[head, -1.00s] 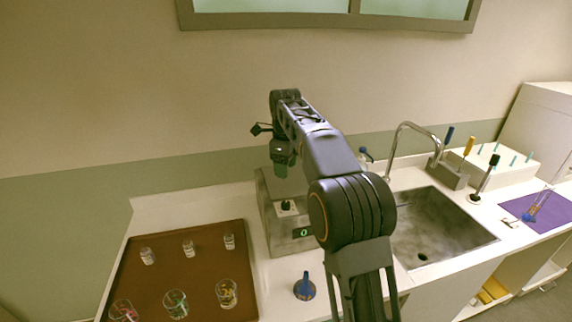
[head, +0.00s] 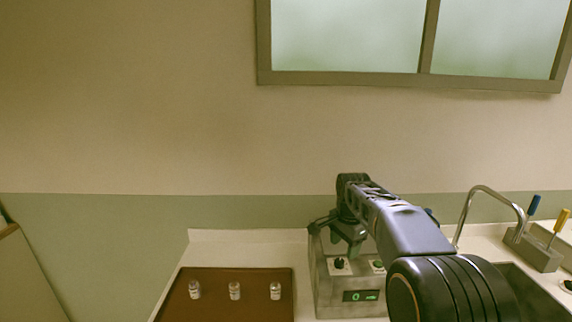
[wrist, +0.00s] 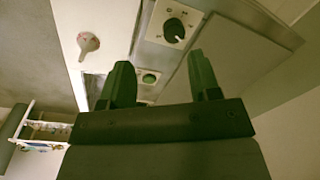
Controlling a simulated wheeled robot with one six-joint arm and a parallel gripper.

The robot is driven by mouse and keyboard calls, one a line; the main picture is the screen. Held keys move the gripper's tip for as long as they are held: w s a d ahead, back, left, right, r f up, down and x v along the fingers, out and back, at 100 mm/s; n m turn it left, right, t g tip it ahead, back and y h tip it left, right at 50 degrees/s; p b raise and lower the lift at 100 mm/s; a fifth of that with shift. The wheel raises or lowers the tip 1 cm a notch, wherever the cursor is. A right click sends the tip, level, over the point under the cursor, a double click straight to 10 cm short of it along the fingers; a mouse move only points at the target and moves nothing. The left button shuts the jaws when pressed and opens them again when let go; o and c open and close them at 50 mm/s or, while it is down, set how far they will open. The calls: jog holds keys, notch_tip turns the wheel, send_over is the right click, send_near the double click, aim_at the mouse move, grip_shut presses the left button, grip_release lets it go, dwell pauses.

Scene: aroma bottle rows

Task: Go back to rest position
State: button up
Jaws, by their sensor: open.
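My gripper (head: 348,250) shows in the head view over the grey box-shaped device, in front of its upper part. In the wrist view my gripper (wrist: 161,75) has its two dark green fingers apart with nothing between them. My arm reaches in from the lower right of the head view and hides part of the device.
The grey device (head: 328,298) has a black knob (head: 339,263) and a green display. Left of it, a brown tray (head: 215,309) holds three small bottles, one the middle bottle (head: 234,290). A tap (head: 487,190) and tool holder (head: 533,252) stand right. A window is above.

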jog(key=s+f+n+t, duration=0.1)
jog(key=s+n+t, duration=0.3)
jog(key=s+n, duration=0.7)
jog(key=shift+s+f+n, duration=0.35)
jog(key=shift+s+n, duration=0.05)
jog(key=shift+s, duration=6.2)
